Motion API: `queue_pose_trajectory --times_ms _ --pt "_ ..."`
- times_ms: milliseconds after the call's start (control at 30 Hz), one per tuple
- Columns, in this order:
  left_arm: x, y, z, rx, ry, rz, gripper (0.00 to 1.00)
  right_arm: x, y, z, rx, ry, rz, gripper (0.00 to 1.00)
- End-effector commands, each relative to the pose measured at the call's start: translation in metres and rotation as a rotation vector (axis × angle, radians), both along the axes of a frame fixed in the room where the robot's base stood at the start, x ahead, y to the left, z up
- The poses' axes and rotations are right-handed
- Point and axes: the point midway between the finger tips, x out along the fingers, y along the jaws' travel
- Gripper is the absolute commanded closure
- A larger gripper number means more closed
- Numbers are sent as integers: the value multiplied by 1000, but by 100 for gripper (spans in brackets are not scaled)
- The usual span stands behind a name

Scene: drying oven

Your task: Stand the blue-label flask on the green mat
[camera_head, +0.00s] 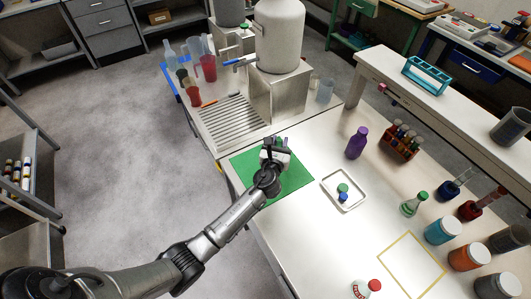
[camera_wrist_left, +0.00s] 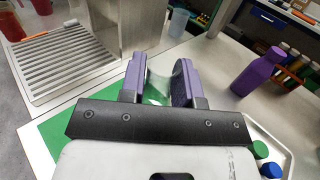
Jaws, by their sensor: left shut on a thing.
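The green mat (camera_head: 300,181) lies on the near left part of the white bench and also shows in the left wrist view (camera_wrist_left: 48,140). My left gripper (camera_head: 276,145) is over the mat's far part. In the left wrist view its purple fingers (camera_wrist_left: 165,82) are shut on a clear glass flask (camera_wrist_left: 158,88). No blue label shows on this flask; its label side is hidden. The gripper hides most of it in the head view, and I cannot tell whether its base touches the mat. My right gripper is not in view.
A white tray (camera_head: 358,196) with green and blue caps is right of the mat, near a purple bottle (camera_head: 356,143). A green-marked flask (camera_head: 413,204) and a red-capped flask (camera_head: 366,288) stand farther right and nearer. A ribbed drainer (camera_head: 232,122) lies behind the mat.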

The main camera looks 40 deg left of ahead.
Motion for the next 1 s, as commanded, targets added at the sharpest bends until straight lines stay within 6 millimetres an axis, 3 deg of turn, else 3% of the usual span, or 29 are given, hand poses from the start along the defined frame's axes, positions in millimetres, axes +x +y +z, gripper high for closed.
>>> queue_pose_trajectory --times_ms 200,400,633,800,1000 --pt "7 46 -31 2 0 2 100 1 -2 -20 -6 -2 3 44" --pt "11 72 -45 0 -1 0 100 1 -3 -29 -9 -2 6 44" --pt "12 81 -52 0 0 0 100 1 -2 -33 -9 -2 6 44" --pt "12 82 -76 -1 1 1 100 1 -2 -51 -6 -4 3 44" --pt "13 81 -90 -1 0 -1 100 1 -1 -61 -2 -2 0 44"
